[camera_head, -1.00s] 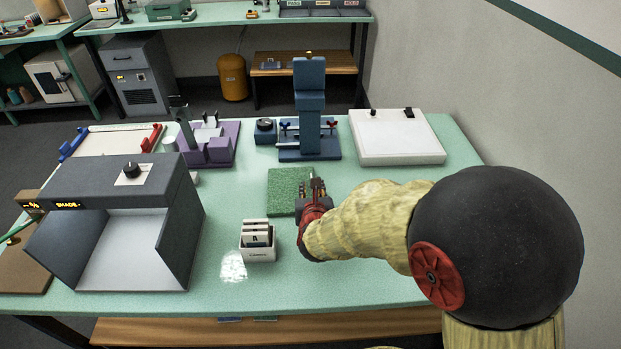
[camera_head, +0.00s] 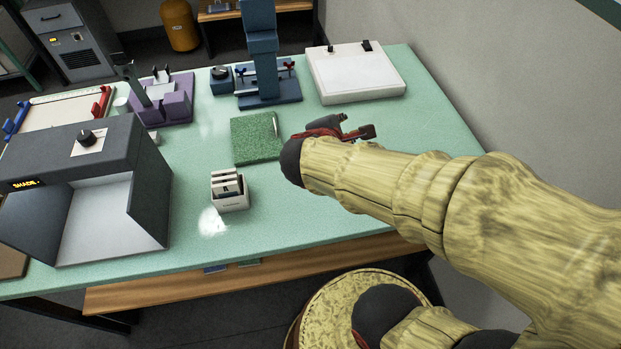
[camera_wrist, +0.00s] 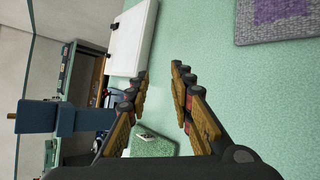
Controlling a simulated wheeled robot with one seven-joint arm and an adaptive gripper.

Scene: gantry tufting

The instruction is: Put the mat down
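A green square mat (camera_head: 257,138) lies flat on the pale green table, behind the card box. It also shows in the wrist view (camera_wrist: 152,148), low between my fingers and partly cut off by them. A small light strip lies at its right edge. A grey mat with a purple patch (camera_wrist: 275,20) lies on a pale green surface at the top right of the wrist view; I cannot find it in the head view. My gripper (camera_wrist: 159,70) is open with nothing between its fingertips. In the head view my gripper (camera_head: 342,129) is right of the green mat, apart from it.
A white box with cards (camera_head: 229,190) stands in front of the green mat. A grey shade booth (camera_head: 100,185) is at left. A blue press (camera_head: 266,60), purple fixture (camera_head: 165,100) and white panel (camera_head: 354,72) stand along the back.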

